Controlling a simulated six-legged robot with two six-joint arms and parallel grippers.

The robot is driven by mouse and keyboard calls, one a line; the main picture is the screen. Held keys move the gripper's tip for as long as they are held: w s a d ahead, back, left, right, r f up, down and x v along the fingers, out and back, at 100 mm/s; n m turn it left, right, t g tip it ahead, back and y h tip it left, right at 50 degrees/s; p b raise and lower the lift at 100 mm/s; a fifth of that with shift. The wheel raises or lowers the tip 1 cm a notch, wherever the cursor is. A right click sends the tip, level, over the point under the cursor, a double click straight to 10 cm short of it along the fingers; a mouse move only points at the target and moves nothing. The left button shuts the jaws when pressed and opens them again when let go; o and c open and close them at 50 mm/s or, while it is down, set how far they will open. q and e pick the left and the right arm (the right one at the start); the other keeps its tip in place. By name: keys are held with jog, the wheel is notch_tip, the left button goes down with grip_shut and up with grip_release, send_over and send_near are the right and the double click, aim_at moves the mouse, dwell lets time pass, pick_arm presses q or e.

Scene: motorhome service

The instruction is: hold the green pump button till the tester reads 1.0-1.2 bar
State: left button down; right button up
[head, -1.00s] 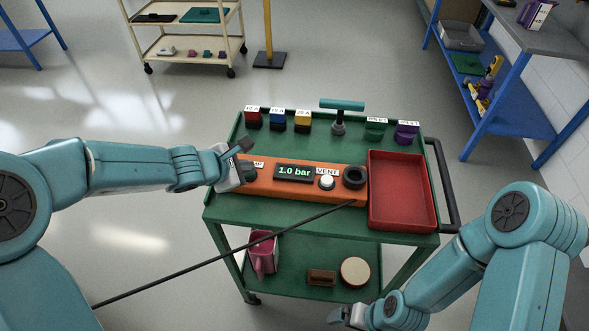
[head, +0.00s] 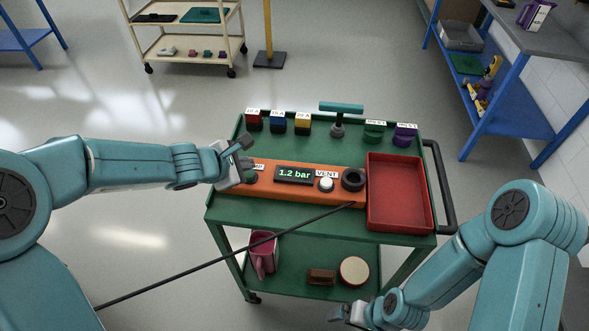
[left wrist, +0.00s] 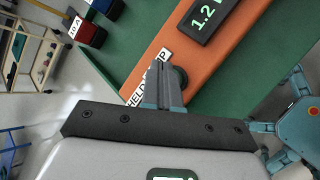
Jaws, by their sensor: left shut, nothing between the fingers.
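The orange tester (head: 285,202) lies on the top of the green cart, and its display (head: 294,174) reads 1.2 bar. The green pump button (head: 251,177) is at the tester's left end, beside my left gripper (head: 241,172). In the left wrist view the shut, empty fingers (left wrist: 165,72) reach over the label, and the button (left wrist: 181,78) shows dark and partly hidden beside them. I cannot tell whether they touch it. The white VENT button (head: 326,184) is to the right of the display. My right gripper (head: 346,314) is low, in front of the cart; its fingers are unclear.
A black round fitting (head: 353,179) sits on the tester's right end. A red tray (head: 400,210) lies to the right. Several labelled coloured blocks and a teal T-handle (head: 341,107) stand along the back edge. A thin dark rod (head: 230,256) crosses in front of the cart.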

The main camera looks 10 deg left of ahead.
pick_arm(q)
jog(key=shift+w+r, duration=0.1)
notch_tip(320, 180, up, 5)
jog(key=p, duration=0.5)
dwell(0.3)
jog(key=shift+s, duration=0.2)
